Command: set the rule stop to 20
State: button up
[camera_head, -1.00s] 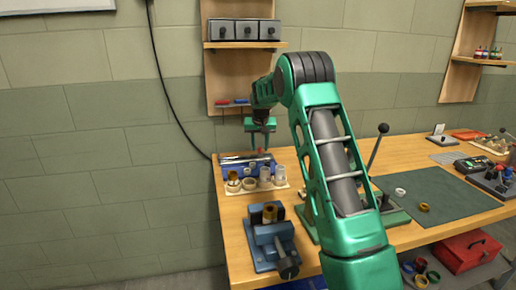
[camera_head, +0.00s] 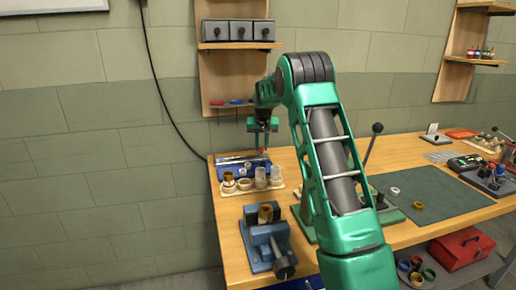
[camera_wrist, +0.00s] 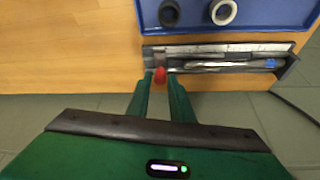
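The rule (camera_wrist: 225,52) is a grey metal strip in a dark holder; in the head view it lies at the bench's back left. Its small red stop (camera_wrist: 159,75) is near the left end in the wrist view and shows as a red spot in the head view (camera_head: 263,151). My gripper (camera_wrist: 160,78) points at the stop, one finger on each side of it in the picture. In the head view my gripper (camera_head: 262,130) hangs above the stop, fingers apart. Contact is not visible. The scale numbers are too small to read.
A blue tray (camera_wrist: 290,24) with a black ring and a white ring borders the rule. In the head view a pale holder with cups (camera_head: 276,185) and a blue vise (camera_head: 268,248) stand in front. A wooden shelf panel (camera_head: 236,75) rises behind.

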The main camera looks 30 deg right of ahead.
jog(key=shift+o, duration=0.9)
jog(key=v, duration=1)
jog(key=shift+r, duration=0.3)
jog(key=shift+s, duration=0.15)
